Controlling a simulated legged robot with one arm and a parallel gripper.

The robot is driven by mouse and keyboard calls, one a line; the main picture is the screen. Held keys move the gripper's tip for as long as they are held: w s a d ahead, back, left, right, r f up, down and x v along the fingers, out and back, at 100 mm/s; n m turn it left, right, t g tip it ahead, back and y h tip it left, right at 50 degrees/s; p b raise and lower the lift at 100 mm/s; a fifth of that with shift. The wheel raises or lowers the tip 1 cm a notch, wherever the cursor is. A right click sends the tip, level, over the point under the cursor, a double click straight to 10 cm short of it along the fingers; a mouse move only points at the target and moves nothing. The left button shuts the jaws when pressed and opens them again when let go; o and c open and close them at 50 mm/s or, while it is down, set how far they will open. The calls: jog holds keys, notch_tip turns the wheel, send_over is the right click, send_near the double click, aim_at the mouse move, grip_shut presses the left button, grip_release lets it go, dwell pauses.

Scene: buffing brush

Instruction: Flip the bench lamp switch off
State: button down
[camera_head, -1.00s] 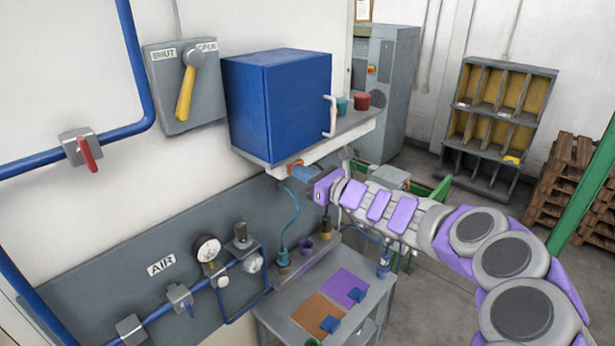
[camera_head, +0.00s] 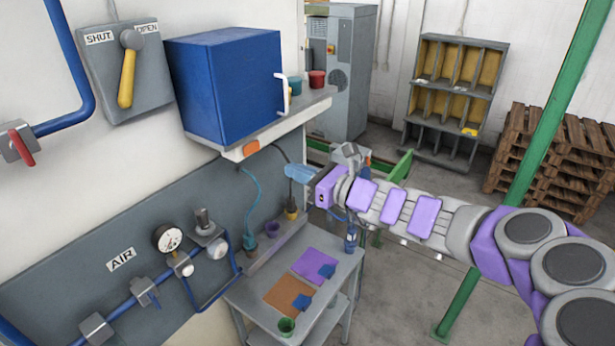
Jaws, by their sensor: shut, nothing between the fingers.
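A small orange piece (camera_head: 251,147) sits on the pale front edge of the shelf, below the blue cabinet. It looks like the bench lamp switch, but no label is readable and I cannot tell which way it is set. My gripper (camera_head: 291,172), with blue fingers on a purple wrist, is right of and a little below the orange piece, with a gap between them in the picture. Its fingers are shut and empty. No lit lamp is clearly visible.
The blue cabinet (camera_head: 228,85) stands on the shelf, with teal and red cups beside it. Below, a grey bench (camera_head: 262,318) carries purple and brown mats. Air pipes and gauges (camera_head: 167,238) line the left wall. A green post (camera_head: 540,130) rises at right.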

jog(key=shift+s+a, duration=0.4)
jog(key=shift+s, duration=0.3)
jog(key=s+a+f+n+g+b, duration=0.2)
jog(key=s+a+n+g+b, duration=0.1)
jog(key=s+n, duration=0.25)
jog(key=s+a+f+n+g+b, duration=0.3)
jog(key=s+a+n, duration=0.15)
jog(key=s, duration=0.25)
jog(key=s+f+n+g+h+b, duration=0.45)
jog(key=s+f+n, duration=0.35)
jog(key=s+f, duration=0.45)
jog(key=s+d+f+n+g+h+b, duration=0.2)
jog(key=s+d+f+n+h+b, duration=0.5)
jog(key=s+d+f, duration=0.8)
jog(key=s+d+h+b, duration=0.1)
jog(key=d+h+b, duration=0.1)
jog(key=d+h, duration=0.1)
jog(key=shift+d+f, duration=0.4)
jog(key=shift+d, duration=0.2)
